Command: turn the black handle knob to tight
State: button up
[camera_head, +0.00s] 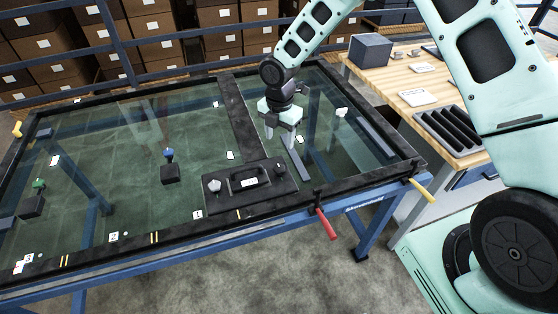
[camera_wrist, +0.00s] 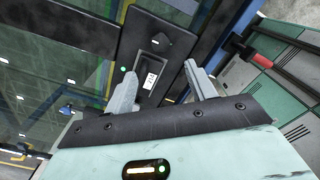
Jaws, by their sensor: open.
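A black panel (camera_head: 268,193) lies at the near edge of the glass-topped trolley. It carries a black handle (camera_head: 235,184) with a white label, a pale grey knob (camera_head: 215,186) at its left, and a small dark knob (camera_head: 280,169) near its right end. My gripper (camera_head: 281,137) points down, open and empty, above the glass just behind the panel's right part. In the wrist view, the handle (camera_wrist: 143,88) shows between my open fingers (camera_wrist: 160,72), and a dark knob (camera_wrist: 161,42) lies beyond the fingertips. I cannot tell how any knob is set.
A red lever (camera_head: 325,224) and a yellow lever (camera_head: 421,190) stick out at the trolley's edge. A blue-topped knob on a black block (camera_head: 170,172) stands on the glass. A wooden bench (camera_head: 395,82) with a grey box (camera_head: 371,50) is at right. Shelved cartons stand behind.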

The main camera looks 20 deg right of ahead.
aim_at(280, 168)
notch_tip(280, 168, down, 12)
jog(key=p, duration=0.3)
jog(key=shift+f, duration=0.1)
jog(key=c, duration=1)
